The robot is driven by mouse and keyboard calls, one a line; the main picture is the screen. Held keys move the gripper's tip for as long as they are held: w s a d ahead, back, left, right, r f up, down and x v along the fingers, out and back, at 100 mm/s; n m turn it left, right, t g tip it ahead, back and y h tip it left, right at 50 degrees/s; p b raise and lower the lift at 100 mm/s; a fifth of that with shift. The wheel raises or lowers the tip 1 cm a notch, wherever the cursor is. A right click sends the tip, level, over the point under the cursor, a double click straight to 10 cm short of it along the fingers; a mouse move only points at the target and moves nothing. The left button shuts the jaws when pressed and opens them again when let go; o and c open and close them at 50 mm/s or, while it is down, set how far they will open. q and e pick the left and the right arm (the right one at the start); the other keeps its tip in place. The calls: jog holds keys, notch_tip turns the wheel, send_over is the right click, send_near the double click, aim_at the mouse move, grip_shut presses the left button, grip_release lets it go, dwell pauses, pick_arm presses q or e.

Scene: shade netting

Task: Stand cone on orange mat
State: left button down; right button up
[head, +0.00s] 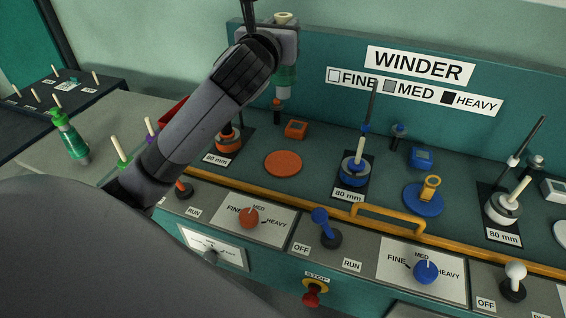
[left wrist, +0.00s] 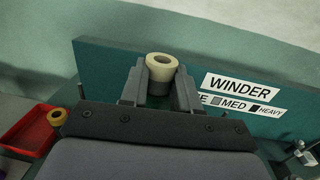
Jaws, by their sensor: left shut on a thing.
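My left gripper (head: 282,42) is shut on a cone (head: 285,80), high in front of the teal back panel. The cone's cream, ring-like top shows above the fingers and its green body hangs below, roughly upright. In the left wrist view the cream top (left wrist: 162,66) with its dark hole sits between the fingers (left wrist: 158,90). The round orange mat (head: 283,163) lies flat and bare on the bench, below the held cone and apart from it. My right gripper is not in view.
An orange winder (head: 228,140) and orange box (head: 296,129) stand beside the orange mat. A blue winder (head: 354,172) and blue mat (head: 423,197) with a yellow object are to the right. A yellow handle (head: 388,214) edges the bench.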

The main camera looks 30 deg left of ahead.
pick_arm(q)
notch_tip(320, 180, down, 20)
jog(key=b, duration=0.5)
jog(key=shift+r, duration=0.15)
jog(key=c, duration=0.8)
grip_release()
